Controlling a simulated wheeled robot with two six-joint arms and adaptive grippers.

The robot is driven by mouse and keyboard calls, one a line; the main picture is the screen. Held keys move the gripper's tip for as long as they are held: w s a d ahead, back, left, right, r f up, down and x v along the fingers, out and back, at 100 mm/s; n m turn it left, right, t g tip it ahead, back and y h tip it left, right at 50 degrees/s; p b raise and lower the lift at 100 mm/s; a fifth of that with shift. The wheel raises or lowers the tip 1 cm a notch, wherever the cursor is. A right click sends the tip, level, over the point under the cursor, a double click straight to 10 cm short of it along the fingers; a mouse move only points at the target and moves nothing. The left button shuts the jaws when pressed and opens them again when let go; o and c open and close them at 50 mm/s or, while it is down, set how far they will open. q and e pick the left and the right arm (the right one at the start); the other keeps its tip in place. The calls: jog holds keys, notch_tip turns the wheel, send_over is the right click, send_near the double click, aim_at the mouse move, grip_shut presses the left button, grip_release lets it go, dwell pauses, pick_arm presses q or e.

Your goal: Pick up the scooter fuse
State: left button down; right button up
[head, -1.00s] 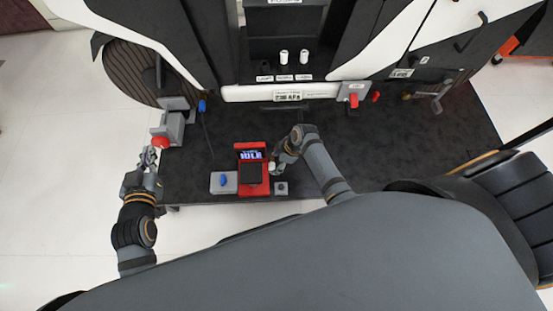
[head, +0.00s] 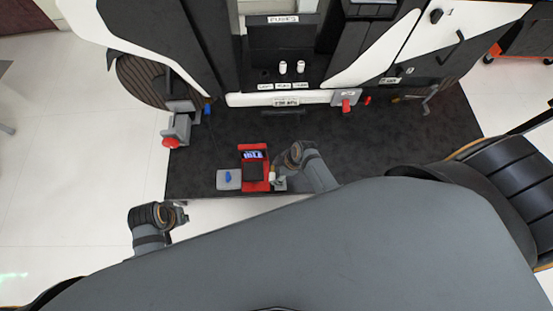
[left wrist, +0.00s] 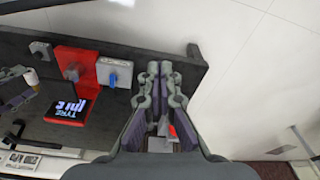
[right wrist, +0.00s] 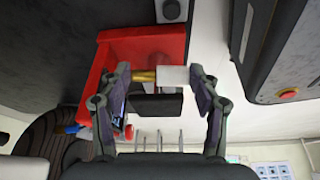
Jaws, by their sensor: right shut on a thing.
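My right gripper (head: 276,172) is shut on a fuse, a white cylinder (head: 272,177) with a brass-coloured end. In the right wrist view the fuse (right wrist: 173,75) lies crosswise between the fingertips (right wrist: 163,75), in front of a red tester. Two more white fuses, a left one (head: 283,68) and a right one (head: 301,67), stand upright in the rack under the "FUSES" sign. The place to their left looks empty. I cannot read which label belongs to the held fuse. My left gripper (head: 181,214) is shut and empty, off the bench's front left; its fingertips (left wrist: 159,70) are close together.
The red tester (head: 245,150) with a lit screen stands at the dark bench's front edge, beside a grey box with a blue knob (head: 228,178). A grey clamp with a red knob (head: 170,143) is at the left edge. The bench middle (head: 330,135) is clear.

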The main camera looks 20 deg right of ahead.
pick_arm(q)
jog(key=s+a+f+p, duration=0.1)
jog(key=a+f+p, duration=0.1)
jog(key=f, duration=0.4)
jog(key=s+a+f+p, duration=0.1)
jog(key=s+f+p, duration=0.1)
jog(key=f, duration=0.5)
jog(key=shift+s+a+f+y, duration=0.25)
jog(key=shift+a+f+y, duration=0.05)
jog(key=shift+a+y, duration=0.1)
pick_arm(e)
jog(key=shift+s+a+r, duration=0.25)
jog(key=shift+s+r, duration=0.1)
jog(key=shift+s, duration=0.45)
jog(key=shift+s+a+r, duration=0.3)
jog(key=shift+s+r, duration=0.1)
jog(key=shift+s, duration=0.45)
jog(key=shift+s+a+r, duration=0.25)
jog(key=shift+s+r, duration=0.1)
jog(key=shift+s, duration=0.45)
pick_arm(q)
jog(key=shift+s, duration=0.1)
